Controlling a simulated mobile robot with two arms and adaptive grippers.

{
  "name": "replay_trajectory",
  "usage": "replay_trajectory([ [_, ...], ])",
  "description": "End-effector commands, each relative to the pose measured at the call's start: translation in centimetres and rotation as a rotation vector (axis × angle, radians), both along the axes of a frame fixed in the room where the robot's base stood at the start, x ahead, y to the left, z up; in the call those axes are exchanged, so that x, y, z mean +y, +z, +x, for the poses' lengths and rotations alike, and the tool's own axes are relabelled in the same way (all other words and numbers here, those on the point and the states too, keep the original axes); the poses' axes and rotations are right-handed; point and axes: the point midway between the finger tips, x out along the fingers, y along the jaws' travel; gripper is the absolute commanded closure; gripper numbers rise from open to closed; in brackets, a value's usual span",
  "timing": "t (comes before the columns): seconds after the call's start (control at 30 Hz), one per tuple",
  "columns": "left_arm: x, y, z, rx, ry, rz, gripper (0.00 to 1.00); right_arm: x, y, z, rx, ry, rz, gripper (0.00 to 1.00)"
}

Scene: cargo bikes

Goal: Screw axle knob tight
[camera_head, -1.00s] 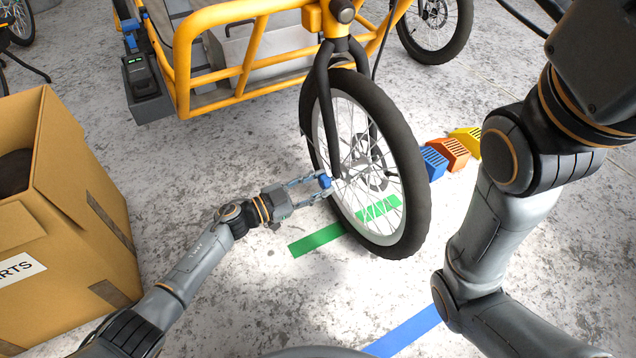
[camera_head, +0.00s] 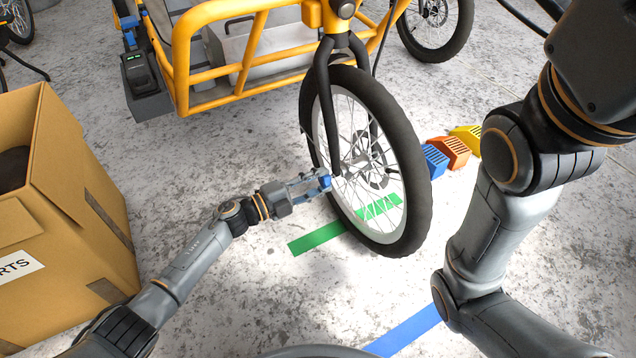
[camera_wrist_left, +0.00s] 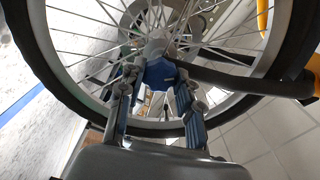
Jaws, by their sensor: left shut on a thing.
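The blue axle knob (camera_head: 325,182) sits at the hub on the left side of the front wheel (camera_head: 409,170). My left gripper (camera_head: 322,183) is shut on the knob. In the left wrist view the knob (camera_wrist_left: 158,72) shows between the two fingers (camera_wrist_left: 158,80), in front of the grey hub. The dark fork leg (camera_wrist_left: 222,80) runs to the hub there. The wheel stands upright, with its fork (camera_head: 322,85) over it. My right arm comes in at the right, but its gripper is out of view.
A cardboard box (camera_head: 70,130) stands on the left. The orange cargo bike frame (camera_head: 180,75) is behind. Blue, orange (camera_head: 451,152) and yellow blocks lie right of the wheel. A green floor strip (camera_head: 317,236) runs under the wheel.

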Motion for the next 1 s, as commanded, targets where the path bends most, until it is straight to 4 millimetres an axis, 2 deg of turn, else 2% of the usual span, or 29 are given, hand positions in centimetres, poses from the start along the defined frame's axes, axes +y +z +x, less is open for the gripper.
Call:
replay_trajectory([
  [0.5,0.0,-0.3,-0.1,-0.367,-0.001,0.214,0.97,0.0,-1.7,0.0,0.001,0.000,0.000,0.60],
  [1.0,0.0,-0.2,-0.1,-0.491,-0.001,0.287,0.97,0.0,-2.2,0.0,0.001,0.001,-0.001,0.60],
])
